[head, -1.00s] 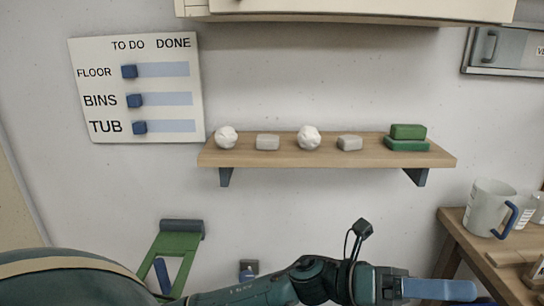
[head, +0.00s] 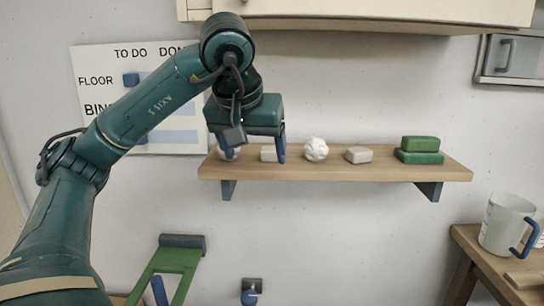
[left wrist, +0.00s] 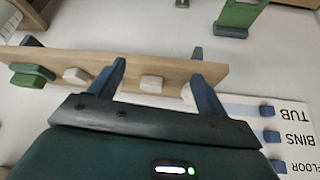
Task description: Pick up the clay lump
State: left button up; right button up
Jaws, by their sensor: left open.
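Two crumpled white lumps stand on the wooden shelf (head: 330,172). One lump (head: 316,149) is in the clear. The other lump (head: 228,154) is at the left end, partly hidden by my left gripper (head: 254,148). A pale grey block (head: 267,154) lies between them, and a second grey block (head: 358,155) is to the right. I cannot tell which one is the clay lump. My left gripper is open, pointing down over the shelf's left end. In the left wrist view, its blue fingers (left wrist: 158,75) appear on either side of a grey block (left wrist: 151,84). My right gripper is not in view.
Stacked green blocks (head: 419,150) sit at the shelf's right end. A cream cabinet (head: 370,14) hangs above the shelf. A chart board (head: 100,65) is on the wall behind my arm.

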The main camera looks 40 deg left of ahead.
pick_arm(q)
jog(key=p, duration=0.1)
send_near(272, 148)
notch_tip(272, 148, down, 3)
jog(key=shift+w+f, duration=0.1)
jog(key=shift+w+a, duration=0.25)
jog(key=shift+w, duration=0.2)
jog(key=x, duration=0.5)
jog(key=shift+w+a+f, duration=0.1)
jog(key=shift+w+a, duration=0.1)
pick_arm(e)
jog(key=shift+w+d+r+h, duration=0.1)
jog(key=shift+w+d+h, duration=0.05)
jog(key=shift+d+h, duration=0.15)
pick_arm(q)
jog(key=shift+c, duration=0.2)
jog(key=c, duration=1.1)
